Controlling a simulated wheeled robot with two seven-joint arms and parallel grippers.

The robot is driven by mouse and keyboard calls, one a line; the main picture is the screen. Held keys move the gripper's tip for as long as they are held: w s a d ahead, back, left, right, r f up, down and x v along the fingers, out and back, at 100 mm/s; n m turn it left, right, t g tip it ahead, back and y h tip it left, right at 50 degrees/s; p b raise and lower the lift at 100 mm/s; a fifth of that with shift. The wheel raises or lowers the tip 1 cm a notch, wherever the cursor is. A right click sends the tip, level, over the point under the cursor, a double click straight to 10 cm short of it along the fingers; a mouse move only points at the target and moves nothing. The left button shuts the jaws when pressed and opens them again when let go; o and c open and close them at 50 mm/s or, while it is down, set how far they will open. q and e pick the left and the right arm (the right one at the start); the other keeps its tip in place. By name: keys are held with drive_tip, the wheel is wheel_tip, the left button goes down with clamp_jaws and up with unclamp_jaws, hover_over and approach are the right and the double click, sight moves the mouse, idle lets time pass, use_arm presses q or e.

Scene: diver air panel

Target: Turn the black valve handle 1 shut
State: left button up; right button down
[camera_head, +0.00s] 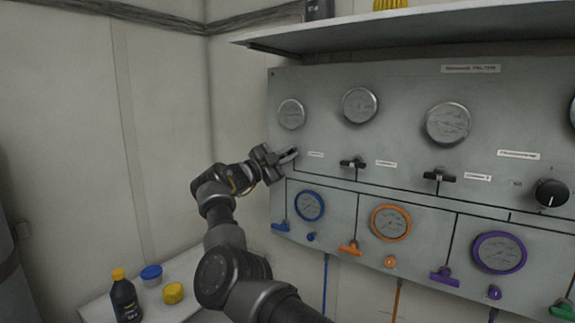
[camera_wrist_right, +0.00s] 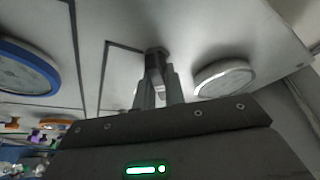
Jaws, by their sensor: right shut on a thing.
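Black valve handle 1 (camera_wrist_right: 156,53) is on the grey panel, at the left end of the row of black handles. In the head view it is mostly hidden by my right gripper (camera_head: 289,156). My right gripper is shut on this handle, with its fingers reaching to the panel face. The wrist view shows the two fingers (camera_wrist_right: 157,88) closed around the handle. The exact angle of the handle is hard to tell. My left gripper is not in view.
Two more black handles (camera_head: 353,162) (camera_head: 439,177) sit to the right. Gauges (camera_head: 291,114) are above; a blue gauge (camera_head: 309,205) and a blue handle (camera_head: 280,227) are below. A shelf (camera_head: 400,28) juts out overhead. A small table (camera_head: 185,265) holds a black bottle (camera_head: 125,300).

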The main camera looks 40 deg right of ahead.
drive_tip(key=m, duration=0.2)
drive_tip(key=m+g+y+p, duration=0.1)
drive_tip(key=m, duration=0.2)
drive_tip(key=shift+r+y, duration=0.1)
drive_tip(key=shift+y, duration=0.2)
drive_tip(key=shift+m+y+p, duration=0.45)
drive_tip(key=shift+m+y, duration=0.15)
drive_tip(key=shift+m, duration=1)
drive_tip(key=c, duration=1.5)
unclamp_jaws()
drive_tip(key=shift+f, duration=0.2)
